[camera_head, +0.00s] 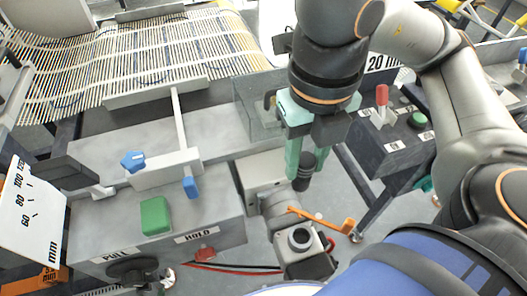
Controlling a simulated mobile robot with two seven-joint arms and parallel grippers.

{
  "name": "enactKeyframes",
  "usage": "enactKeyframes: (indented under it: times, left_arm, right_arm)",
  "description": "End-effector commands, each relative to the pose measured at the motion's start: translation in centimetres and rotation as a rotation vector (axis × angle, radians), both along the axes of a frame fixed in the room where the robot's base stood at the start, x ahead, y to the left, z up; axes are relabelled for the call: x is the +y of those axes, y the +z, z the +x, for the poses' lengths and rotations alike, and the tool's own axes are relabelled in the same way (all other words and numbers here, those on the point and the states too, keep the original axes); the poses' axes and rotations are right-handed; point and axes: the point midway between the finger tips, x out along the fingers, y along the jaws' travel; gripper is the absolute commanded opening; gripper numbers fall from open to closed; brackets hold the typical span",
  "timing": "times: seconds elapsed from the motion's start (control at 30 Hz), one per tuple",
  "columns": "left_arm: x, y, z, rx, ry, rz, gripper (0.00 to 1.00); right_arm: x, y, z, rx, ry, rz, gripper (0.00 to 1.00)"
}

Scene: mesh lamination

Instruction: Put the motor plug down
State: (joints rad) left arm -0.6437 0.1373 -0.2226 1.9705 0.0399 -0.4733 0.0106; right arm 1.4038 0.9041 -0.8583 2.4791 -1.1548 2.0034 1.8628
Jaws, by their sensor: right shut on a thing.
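My right gripper (306,172) has teal fingers and points downward near the middle of the head view. It is shut on the motor plug (304,184), a dark, short cylinder between its fingertips. The plug is held over the grey motor assembly (275,203), close to its upper right side. I cannot tell whether the plug touches anything below it. A round, dark-ringed opening (300,239) faces up on the lower part of the assembly. My left gripper is not in view.
A grey box with a green button (155,215) and HOLD label stands at left. A control box with a red lever (381,100) stands at right. An orange handle (346,226) juts beside the motor. Pale mesh (150,55) lies behind. Grey floor shows between the boxes.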

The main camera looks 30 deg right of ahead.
Motion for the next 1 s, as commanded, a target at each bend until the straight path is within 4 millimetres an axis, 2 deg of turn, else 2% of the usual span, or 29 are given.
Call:
enactKeyframes:
  times: [0.33,0.5,0.6,0.87,1.0]
  left_arm:
    - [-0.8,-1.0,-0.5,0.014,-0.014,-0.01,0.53]
    - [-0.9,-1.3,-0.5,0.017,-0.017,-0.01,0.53]
    - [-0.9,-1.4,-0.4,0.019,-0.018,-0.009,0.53]
    - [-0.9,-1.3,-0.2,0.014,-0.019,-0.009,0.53]
    - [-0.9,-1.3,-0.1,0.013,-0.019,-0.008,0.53]
  right_arm:
    - [-2.0,-3.8,7.9,0.007,-0.008,-0.002,0.0]
    - [-2.6,-7.0,10.4,0.006,-0.005,-0.003,0.0]
    - [-2.9,-8.1,11.4,0.004,-0.002,-0.004,0.0]
    - [-3.1,-9.5,12.6,0.003,-0.002,-0.002,0.0]
    - [-3.2,-11.7,12.7,0.005,0.0,-0.004,0.0]
